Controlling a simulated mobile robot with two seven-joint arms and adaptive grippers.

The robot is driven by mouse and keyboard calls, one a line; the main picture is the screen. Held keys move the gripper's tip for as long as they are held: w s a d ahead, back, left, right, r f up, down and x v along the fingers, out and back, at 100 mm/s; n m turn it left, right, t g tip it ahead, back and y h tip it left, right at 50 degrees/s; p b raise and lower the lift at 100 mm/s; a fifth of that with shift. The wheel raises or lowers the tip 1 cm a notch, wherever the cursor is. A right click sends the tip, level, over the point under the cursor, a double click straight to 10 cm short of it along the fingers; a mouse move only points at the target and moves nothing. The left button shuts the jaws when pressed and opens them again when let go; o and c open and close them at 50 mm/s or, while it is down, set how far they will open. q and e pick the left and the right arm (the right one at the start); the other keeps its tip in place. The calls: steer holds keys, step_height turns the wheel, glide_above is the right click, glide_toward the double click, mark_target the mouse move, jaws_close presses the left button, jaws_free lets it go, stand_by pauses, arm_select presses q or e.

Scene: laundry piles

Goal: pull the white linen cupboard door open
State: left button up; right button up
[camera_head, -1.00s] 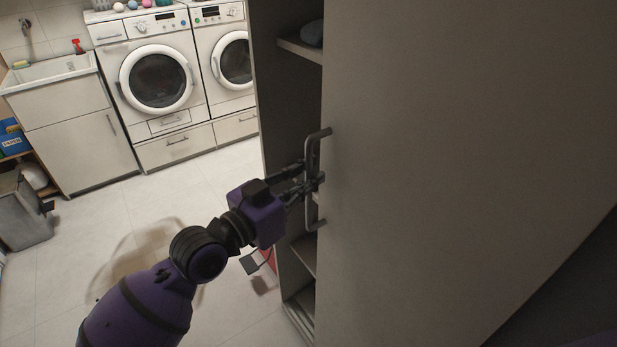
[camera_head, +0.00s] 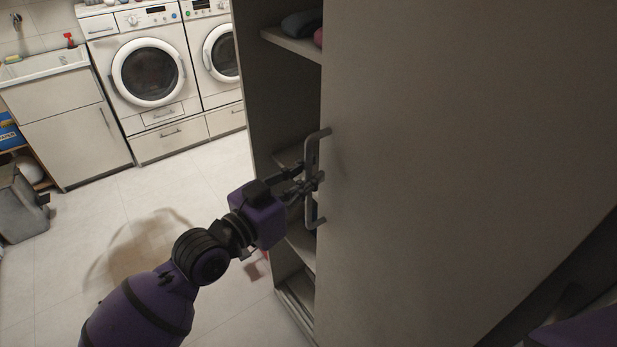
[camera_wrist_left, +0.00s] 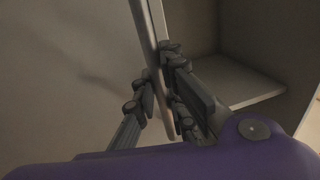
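The white linen cupboard door (camera_head: 450,150) stands partly open and fills the right of the head view. Its grey bar handle (camera_head: 311,160) runs upright along the door's free edge. My left gripper (camera_head: 308,184) has its fingers on either side of the bar and appears closed around it. In the left wrist view the handle (camera_wrist_left: 150,50) passes between the fingers (camera_wrist_left: 158,95). The cupboard (camera_head: 262,130) shows shelves inside, with dark folded cloth (camera_head: 301,23) on the upper one. My right gripper is not in view.
Two washing machines (camera_head: 148,70) and a sink cabinet (camera_head: 77,140) stand along the back wall. A grey bin (camera_head: 22,205) is at the far left. The tiled floor (camera_head: 110,235) left of the cupboard is mostly clear.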

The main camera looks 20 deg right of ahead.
arm_select(q)
steer(key=o, duration=0.5)
steer(key=shift+c, duration=0.2)
steer(key=v, duration=1.2)
steer(key=shift+f, duration=0.15)
